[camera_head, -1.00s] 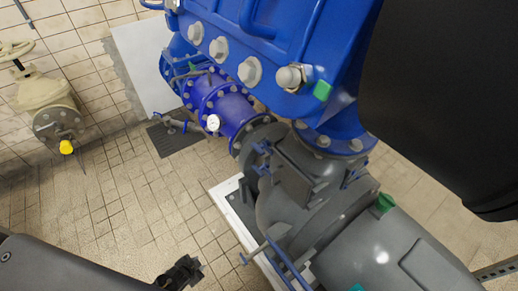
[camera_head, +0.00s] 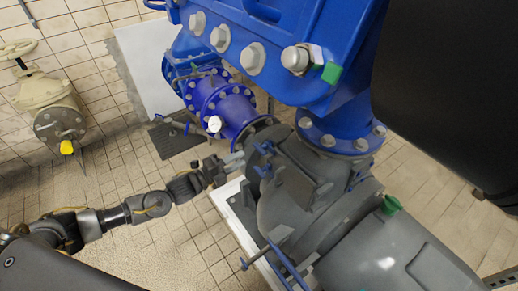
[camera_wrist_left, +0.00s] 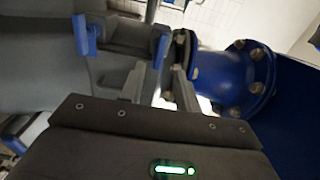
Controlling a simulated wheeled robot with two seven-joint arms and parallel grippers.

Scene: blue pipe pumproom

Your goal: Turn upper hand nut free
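A grey pump housing (camera_head: 330,215) has a grey square cover (camera_head: 296,182) with blue hand nuts at its edge. The upper hand nut (camera_head: 266,147) sits at the cover's upper left, with a lower one (camera_head: 262,171) below it. My left gripper (camera_head: 240,158) reaches in from the left, just beside these nuts. In the left wrist view its two fingers (camera_wrist_left: 160,82) stand apart, with a blue hand nut (camera_wrist_left: 160,50) just ahead of the gap; contact cannot be told. Another blue nut (camera_wrist_left: 84,36) is to the left. My right gripper is not in view.
A blue flanged pipe (camera_head: 225,108) with a white gauge (camera_head: 214,124) lies behind my left gripper. The big blue pump body (camera_head: 290,40) hangs above. A white-edged plinth (camera_head: 240,230) stands below. A beige valve (camera_head: 45,95) is farther left.

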